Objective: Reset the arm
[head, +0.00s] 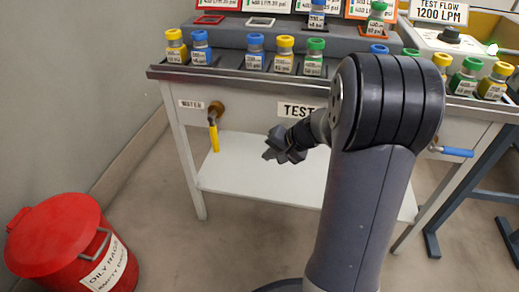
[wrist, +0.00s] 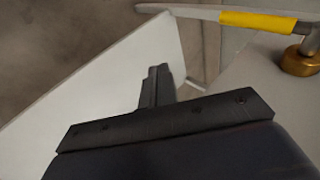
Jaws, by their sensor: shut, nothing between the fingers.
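My gripper (head: 272,150) is in front of the test bench, below its top edge and above the white lower shelf (head: 262,172). Its fingers are together with nothing between them. In the wrist view the closed fingers (wrist: 154,85) point toward the white shelf. My arm is bent, with its large joint covering part of the bench front on the right. The yellow-handled valve (head: 213,130) under the WATER label hangs to the left of the gripper, apart from it. It also shows at the upper right of the wrist view (wrist: 258,22).
Several small bottles with blue, yellow and green caps stand along the bench top (head: 160,72). A blue-handled valve (head: 456,152) sticks out at the right. A red OILY RAGS bin (head: 58,240) stands at the lower left. The floor between bin and bench is clear.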

